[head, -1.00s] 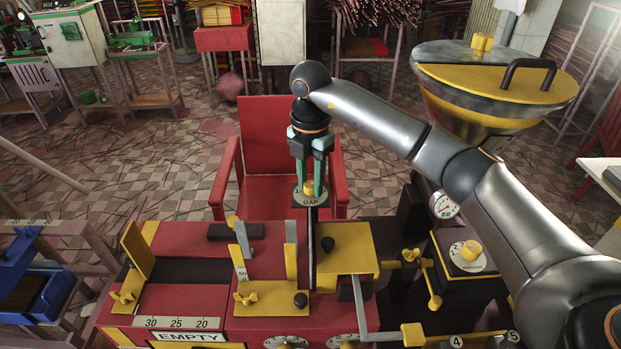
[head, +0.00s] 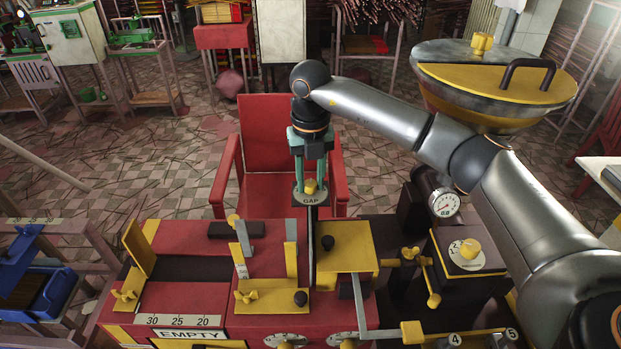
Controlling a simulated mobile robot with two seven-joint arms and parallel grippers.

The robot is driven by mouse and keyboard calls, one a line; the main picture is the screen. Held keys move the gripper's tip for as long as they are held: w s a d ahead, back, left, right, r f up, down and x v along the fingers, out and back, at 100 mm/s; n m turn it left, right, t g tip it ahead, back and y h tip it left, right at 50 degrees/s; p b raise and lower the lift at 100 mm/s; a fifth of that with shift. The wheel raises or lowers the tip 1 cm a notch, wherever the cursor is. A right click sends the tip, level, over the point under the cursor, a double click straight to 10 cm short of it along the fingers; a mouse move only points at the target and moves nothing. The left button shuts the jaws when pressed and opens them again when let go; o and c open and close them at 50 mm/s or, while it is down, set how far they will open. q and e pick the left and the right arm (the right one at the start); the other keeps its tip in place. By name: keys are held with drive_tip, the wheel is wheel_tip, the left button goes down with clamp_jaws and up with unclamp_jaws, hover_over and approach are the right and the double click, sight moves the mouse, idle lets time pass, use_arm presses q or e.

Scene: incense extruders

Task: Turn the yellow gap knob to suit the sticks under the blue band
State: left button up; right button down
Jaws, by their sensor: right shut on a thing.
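The yellow gap knob (head: 310,186) stands on a round grey dial marked GAP (head: 311,200), on top of a thin upright post behind the red machine. My right gripper (head: 311,182) points down over it, its green fingers on either side of the knob and shut on it. The fingers hide part of the dial's scale, and I cannot read the setting. I cannot make out any sticks under a blue band in this view. My left gripper is not in view.
The red machine (head: 187,304) carries yellow plates, levers and an EMPTY label. A red chair (head: 268,150) stands close behind the dial. A large hopper (head: 490,85) and a gauge (head: 445,203) are at the right. A blue tray (head: 40,290) is at the left.

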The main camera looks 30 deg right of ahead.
sight(310, 183)
drive_tip(key=shift+n, duration=0.6)
drive_tip(key=c, duration=0.5)
unclamp_jaws()
drive_tip(key=shift+c, duration=0.2)
wheel_tip(310, 183, up, 13)
drive_tip(key=shift+f+b, duration=0.2)
drive_tip(key=shift+b, duration=0.2)
